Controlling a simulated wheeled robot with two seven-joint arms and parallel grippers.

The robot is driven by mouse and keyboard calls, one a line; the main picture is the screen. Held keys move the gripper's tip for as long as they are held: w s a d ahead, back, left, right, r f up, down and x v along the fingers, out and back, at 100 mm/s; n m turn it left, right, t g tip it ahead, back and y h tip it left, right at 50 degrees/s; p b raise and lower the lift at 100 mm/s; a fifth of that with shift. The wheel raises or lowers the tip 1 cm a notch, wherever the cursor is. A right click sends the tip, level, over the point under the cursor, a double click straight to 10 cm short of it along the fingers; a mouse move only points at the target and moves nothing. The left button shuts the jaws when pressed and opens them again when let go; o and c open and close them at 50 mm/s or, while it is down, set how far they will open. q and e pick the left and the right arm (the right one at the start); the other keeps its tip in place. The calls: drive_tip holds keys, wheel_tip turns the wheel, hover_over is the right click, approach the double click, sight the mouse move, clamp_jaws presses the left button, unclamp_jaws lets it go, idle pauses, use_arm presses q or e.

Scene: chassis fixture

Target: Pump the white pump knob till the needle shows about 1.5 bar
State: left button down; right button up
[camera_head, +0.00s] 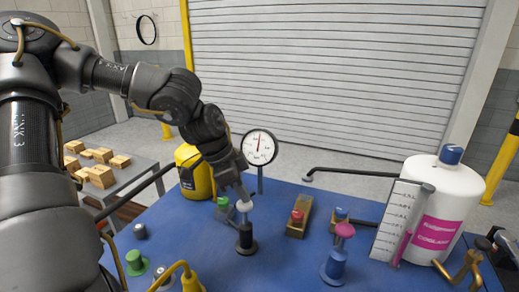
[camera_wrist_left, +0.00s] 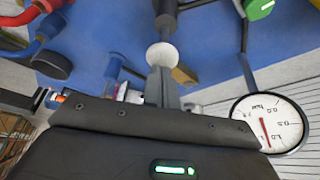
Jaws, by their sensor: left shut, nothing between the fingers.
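The white pump knob (camera_head: 244,205) tops a dark upright pump (camera_head: 245,238) on the blue table. My left gripper (camera_head: 240,192) is shut and empty, with its fingertips right above the knob. In the left wrist view the knob (camera_wrist_left: 162,54) is at the fingertips (camera_wrist_left: 160,74); I cannot tell whether they touch. The round white gauge (camera_head: 259,147) stands behind the pump, its red needle pointing roughly straight up. The gauge also shows in the left wrist view (camera_wrist_left: 283,122), but its numbers are too small to read surely. My right gripper is not in view.
A pink knob (camera_head: 344,230) on a blue base, a red knob (camera_head: 297,215) and a green knob (camera_head: 134,258) stand around the pump. A yellow container (camera_head: 194,172) is behind left, and a large white bottle (camera_head: 437,205) at right. Bare blue table (camera_head: 285,262) lies in front.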

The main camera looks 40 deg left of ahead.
use_arm(q)
wheel_tip(320, 180, down, 4)
drive_tip(key=b, duration=0.2)
drive_tip(key=shift+r+b, duration=0.25)
drive_tip(key=shift+b, duration=0.15)
drive_tip(key=shift+r+p, duration=1.35)
drive_tip(key=shift+r, duration=0.7)
wheel_tip(320, 180, up, 6)
drive_tip(key=p, duration=0.4)
